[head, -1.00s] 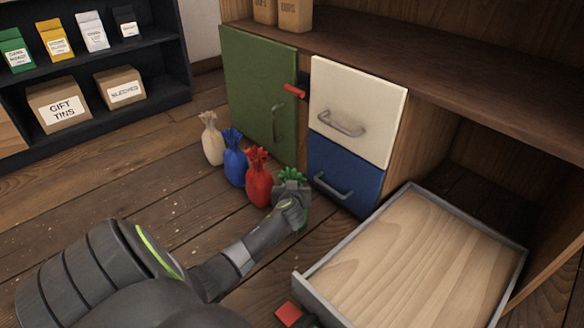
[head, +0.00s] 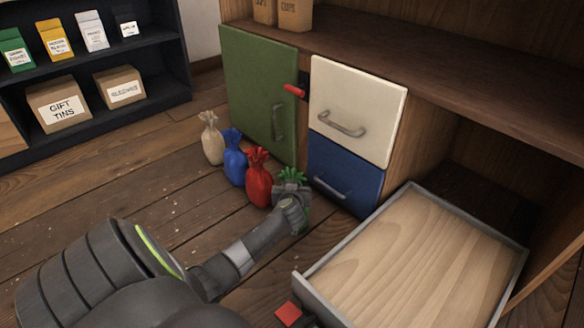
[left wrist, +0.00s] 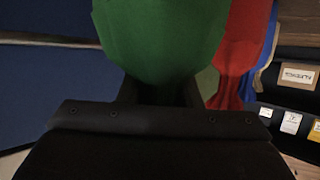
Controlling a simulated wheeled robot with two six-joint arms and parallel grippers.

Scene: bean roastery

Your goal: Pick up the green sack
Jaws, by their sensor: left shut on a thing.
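The green sack (head: 293,175) stands at the right end of a row of sacks on the floor, in front of the blue drawer. My left gripper (head: 291,190) is shut on the green sack and hides most of it in the head view; its leafy green top shows above the fingers. In the left wrist view the green sack (left wrist: 160,35) fills the top middle, right in front of the gripper. I cannot tell whether its base touches the floor.
A red sack (head: 258,180), a blue sack (head: 234,160) and a cream sack (head: 211,142) stand left of it. Behind are a green door (head: 255,95), a white drawer (head: 357,110) and a blue drawer (head: 343,178). An open drawer (head: 410,270) juts out at right.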

